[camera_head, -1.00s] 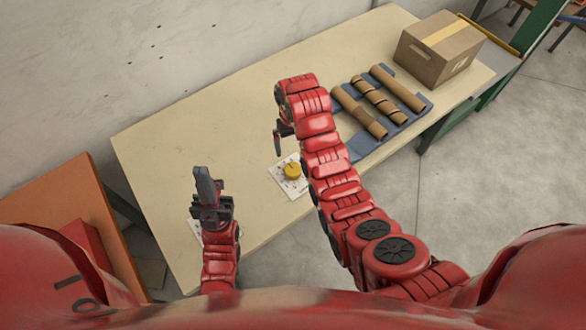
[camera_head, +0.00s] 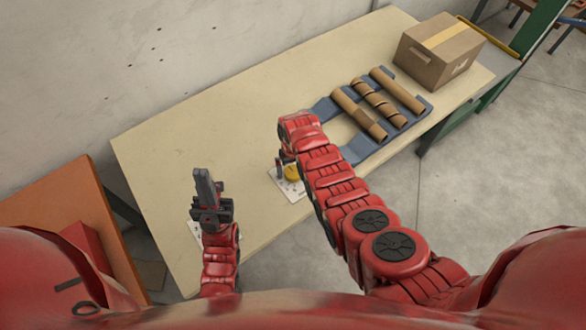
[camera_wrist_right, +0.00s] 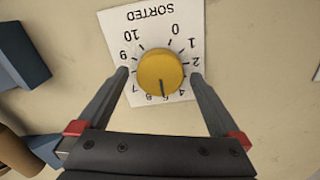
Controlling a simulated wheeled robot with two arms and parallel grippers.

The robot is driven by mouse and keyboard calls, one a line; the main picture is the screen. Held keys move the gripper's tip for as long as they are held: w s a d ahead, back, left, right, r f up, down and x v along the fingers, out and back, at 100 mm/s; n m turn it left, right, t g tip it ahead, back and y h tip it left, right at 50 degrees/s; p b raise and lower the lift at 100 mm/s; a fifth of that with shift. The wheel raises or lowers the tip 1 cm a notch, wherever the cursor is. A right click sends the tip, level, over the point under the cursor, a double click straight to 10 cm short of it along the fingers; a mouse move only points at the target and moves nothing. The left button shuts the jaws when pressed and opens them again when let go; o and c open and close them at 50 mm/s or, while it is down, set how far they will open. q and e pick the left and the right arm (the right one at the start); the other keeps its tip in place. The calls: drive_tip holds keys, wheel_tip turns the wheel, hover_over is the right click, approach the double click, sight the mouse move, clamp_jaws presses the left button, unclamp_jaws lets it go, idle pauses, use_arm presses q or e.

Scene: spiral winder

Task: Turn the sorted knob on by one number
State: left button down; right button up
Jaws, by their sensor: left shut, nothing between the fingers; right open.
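The sorted knob (camera_wrist_right: 160,72) is a round yellow dial on a white card (camera_wrist_right: 110,25) printed SORTED, upside down in the right wrist view. Its dark pointer line points at about 5. In the head view the knob (camera_head: 292,172) is partly hidden by my right arm. My right gripper (camera_wrist_right: 159,74) is open, with one finger on each side of the knob, and no clear contact shows. In the head view my right gripper (camera_head: 281,168) is beside the knob. My left gripper (camera_head: 204,182) is shut and empty, left of the card.
A blue rack (camera_head: 362,147) with several cardboard tubes (camera_head: 396,90) lies right of the knob. A cardboard box (camera_head: 440,50) stands at the far right of the table (camera_head: 200,120). Another white card (camera_head: 194,230) is partly hidden under my left arm. The table's left half is mostly clear.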

drive_tip(key=shift+f, duration=0.25)
drive_tip(key=c, duration=1.3)
